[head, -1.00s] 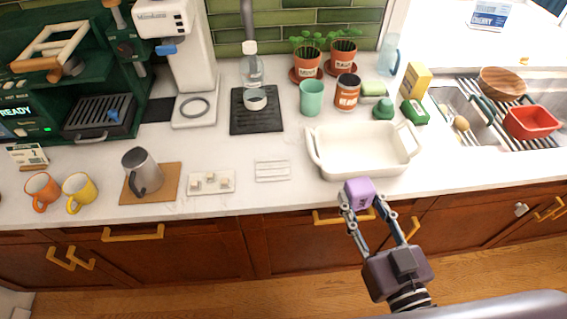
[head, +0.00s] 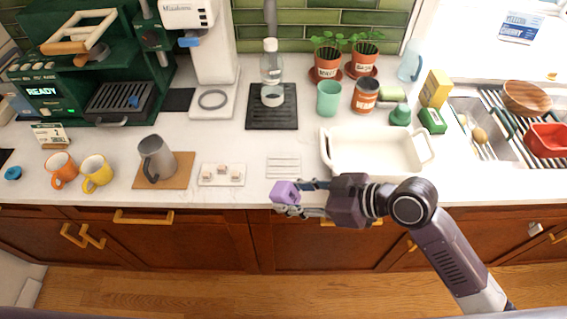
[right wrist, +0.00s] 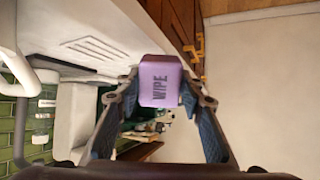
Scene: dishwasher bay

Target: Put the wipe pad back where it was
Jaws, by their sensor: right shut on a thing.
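The wipe pad (head: 285,192) is a small purple block. In the right wrist view the pad (right wrist: 161,81) shows the word WIPE and sits between both fingertips. My right gripper (head: 291,197) is shut on it and holds it by the counter's front edge, just in front of a flat white ribbed rest (head: 284,166). The ribbed rest is bare on top; its grooves also show in the right wrist view (right wrist: 97,47). My left gripper is not in view.
A white baking dish (head: 374,174) stands right of the ribbed rest. A small white tray (head: 222,183) with several cubes lies to its left. A black mat (head: 271,122) with a bottle (head: 271,62) is behind. A grey pitcher (head: 157,160) stands on a brown board (head: 182,172).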

